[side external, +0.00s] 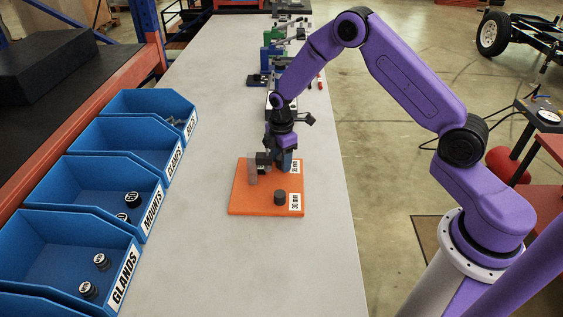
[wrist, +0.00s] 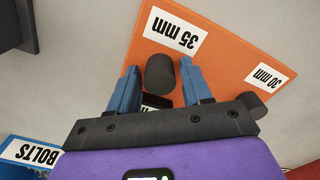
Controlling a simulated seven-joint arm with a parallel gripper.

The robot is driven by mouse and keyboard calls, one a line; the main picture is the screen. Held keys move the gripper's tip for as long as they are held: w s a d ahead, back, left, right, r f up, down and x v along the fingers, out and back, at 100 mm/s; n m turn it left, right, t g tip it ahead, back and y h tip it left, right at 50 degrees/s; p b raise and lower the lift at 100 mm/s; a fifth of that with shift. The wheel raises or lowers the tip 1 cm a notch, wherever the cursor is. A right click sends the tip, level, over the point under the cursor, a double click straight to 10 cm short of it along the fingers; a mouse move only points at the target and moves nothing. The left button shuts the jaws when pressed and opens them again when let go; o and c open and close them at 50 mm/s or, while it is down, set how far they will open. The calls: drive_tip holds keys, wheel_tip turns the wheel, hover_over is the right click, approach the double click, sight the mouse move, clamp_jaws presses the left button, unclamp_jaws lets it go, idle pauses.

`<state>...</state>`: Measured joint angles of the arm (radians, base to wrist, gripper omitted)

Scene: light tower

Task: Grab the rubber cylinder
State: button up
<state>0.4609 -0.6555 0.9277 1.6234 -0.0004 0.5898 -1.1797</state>
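Two dark cylinders show on the orange board. In the wrist view, one dark cylinder (wrist: 159,73) appears between my gripper's blue fingertips, next to the "35 mm" label, with a narrow gap on each side. The other dark cylinder (wrist: 257,98) is by the "30 mm" label, partly hidden by my gripper's body. It stands upright near the board's front right in the side view (side external: 280,198). My gripper (wrist: 159,66) is open and points down over the far part of the board in the side view (side external: 270,171). The cylinder between its fingers cannot be made out there.
The orange board (side external: 245,205) lies on a long grey table (side external: 200,250). Blue bins (side external: 60,245) holding small parts line the table's left edge. Fixtures (side external: 272,55) stand farther back. The table in front of the board is clear.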

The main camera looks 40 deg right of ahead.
drive_tip(key=c, duration=0.7)
